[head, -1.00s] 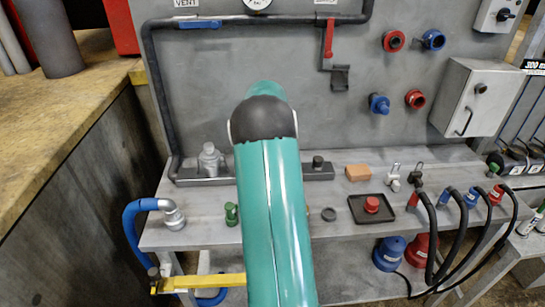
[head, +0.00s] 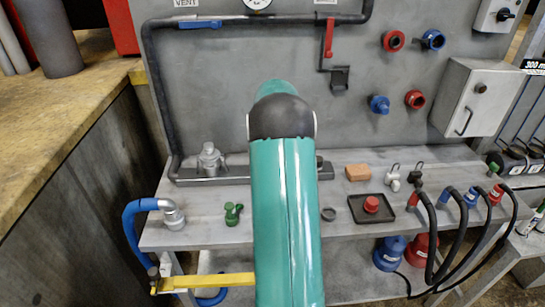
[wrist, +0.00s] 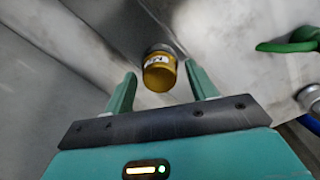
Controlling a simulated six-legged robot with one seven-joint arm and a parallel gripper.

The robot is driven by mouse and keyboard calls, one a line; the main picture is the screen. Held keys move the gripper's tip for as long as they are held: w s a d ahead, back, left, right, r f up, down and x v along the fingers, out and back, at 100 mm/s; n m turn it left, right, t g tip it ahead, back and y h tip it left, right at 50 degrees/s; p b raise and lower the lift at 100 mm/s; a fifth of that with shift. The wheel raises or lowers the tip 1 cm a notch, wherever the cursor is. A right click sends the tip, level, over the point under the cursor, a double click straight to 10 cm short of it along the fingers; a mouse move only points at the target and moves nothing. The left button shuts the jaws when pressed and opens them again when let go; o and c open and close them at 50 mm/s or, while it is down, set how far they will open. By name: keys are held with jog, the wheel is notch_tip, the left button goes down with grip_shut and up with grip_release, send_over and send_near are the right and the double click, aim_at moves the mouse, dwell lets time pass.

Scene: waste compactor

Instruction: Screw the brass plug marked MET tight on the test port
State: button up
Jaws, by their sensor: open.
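The brass plug (wrist: 159,78) shows in the wrist view with a white label on its side; the lettering is tilted and looks like MET. It sits at the end of a grey cylindrical port (wrist: 157,49); I cannot tell how far it is screwed on. My gripper (wrist: 160,69) is open, with one green finger on each side of the plug. Gaps show between both fingers and the plug, so it is not gripped. In the head view my arm hides the plug, the port and my gripper.
A green-handled fitting (head: 232,213) stands on the bench left of my arm. A grey elbow with blue hose (head: 172,214) is farther left. To the right are a dark ring (head: 328,214), a black tray (head: 357,217) with a red cap (head: 371,204), and an orange block (head: 358,172).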

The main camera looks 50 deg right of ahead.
jog(key=n, duration=0.4)
jog(key=shift+n, duration=0.4)
jog(key=n, duration=0.4)
jog(key=shift+n, duration=0.4)
jog(key=c, duration=1.1)
jog(key=m, duration=0.5)
jog(key=m, duration=0.5)
